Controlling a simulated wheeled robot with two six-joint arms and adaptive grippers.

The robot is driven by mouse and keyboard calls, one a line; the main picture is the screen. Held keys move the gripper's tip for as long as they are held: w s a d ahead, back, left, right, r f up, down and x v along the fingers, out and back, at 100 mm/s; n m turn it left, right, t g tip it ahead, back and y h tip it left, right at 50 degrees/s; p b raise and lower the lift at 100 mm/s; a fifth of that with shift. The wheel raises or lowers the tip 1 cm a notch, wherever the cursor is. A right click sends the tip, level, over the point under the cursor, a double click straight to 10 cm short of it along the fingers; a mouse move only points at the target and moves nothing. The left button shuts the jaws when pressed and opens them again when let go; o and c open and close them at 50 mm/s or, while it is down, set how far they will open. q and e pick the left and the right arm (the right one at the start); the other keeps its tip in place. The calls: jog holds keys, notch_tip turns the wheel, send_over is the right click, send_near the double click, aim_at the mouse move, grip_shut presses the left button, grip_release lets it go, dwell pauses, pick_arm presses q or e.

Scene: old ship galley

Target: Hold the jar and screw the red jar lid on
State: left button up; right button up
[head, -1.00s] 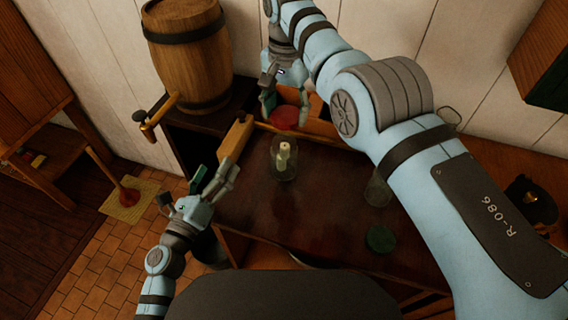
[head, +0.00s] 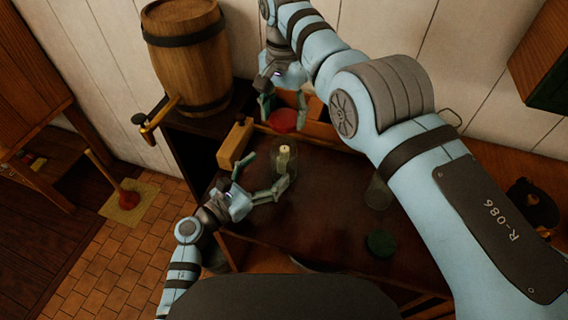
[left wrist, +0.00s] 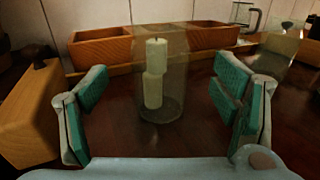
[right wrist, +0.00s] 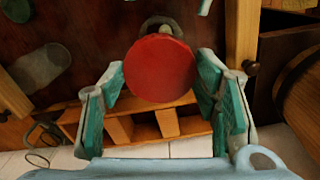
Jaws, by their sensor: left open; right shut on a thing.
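The glass jar (head: 286,170) stands upright on the dark table with a pale candle (head: 284,152) inside. In the left wrist view the jar (left wrist: 172,98) stands ahead, between the spread fingers and apart from both. My left gripper (head: 268,172) is open and low beside the jar. The red jar lid (head: 283,121) is held between the fingers of my right gripper (head: 284,110), behind the jar in the head view and above the table. The right wrist view shows the lid (right wrist: 160,68) flat-face on between the fingertips. The jar's rim is hard to make out.
A wooden block (head: 235,144) stands left of the jar. A wooden divided box (head: 319,125) lies along the back. Another glass jar (head: 378,192) and a green lid (head: 380,242) are to the right. A barrel (head: 190,60) stands at the back left. The table's front middle is clear.

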aim_at(275, 163)
pick_arm(q)
jog(key=x, duration=0.6)
jog(key=c, duration=1.7)
jog(key=shift+c, duration=0.4)
pick_arm(e)
jog(key=shift+f, duration=2.5)
jog(key=shift+f, duration=0.85)
jog(key=shift+f, duration=0.6)
